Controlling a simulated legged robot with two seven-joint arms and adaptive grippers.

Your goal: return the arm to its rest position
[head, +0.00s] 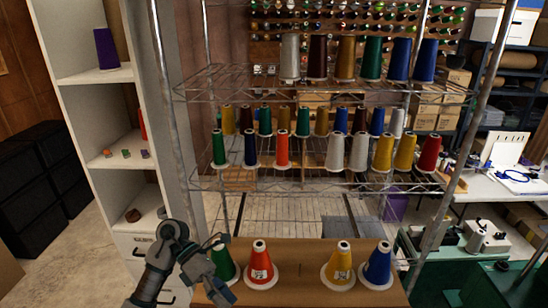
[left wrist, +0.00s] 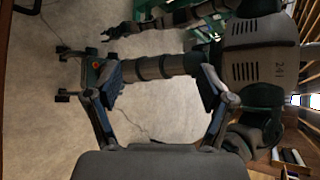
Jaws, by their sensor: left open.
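My left arm comes in from the lower left in the head view. Its gripper (head: 222,268) is in front of the low brown shelf, beside the green cone there, and partly covers that cone (head: 223,262). In the left wrist view the fingers of this gripper (left wrist: 160,90) are spread apart with nothing between them. Behind them are bare floor and parts of my own body. A dark limb of mine with a small claw-like end (left wrist: 108,33), probably my right gripper, shows at the top of the left wrist view. It is too small to tell its state.
A wire rack (head: 300,185) with rows of thread cones stands ahead. On the low brown shelf (head: 300,290) are a red cone (head: 261,268), a yellow cone (head: 340,268) and a blue cone (head: 379,268). A white shelf unit (head: 110,180) stands left. Pale floor (head: 75,240) is open at lower left.

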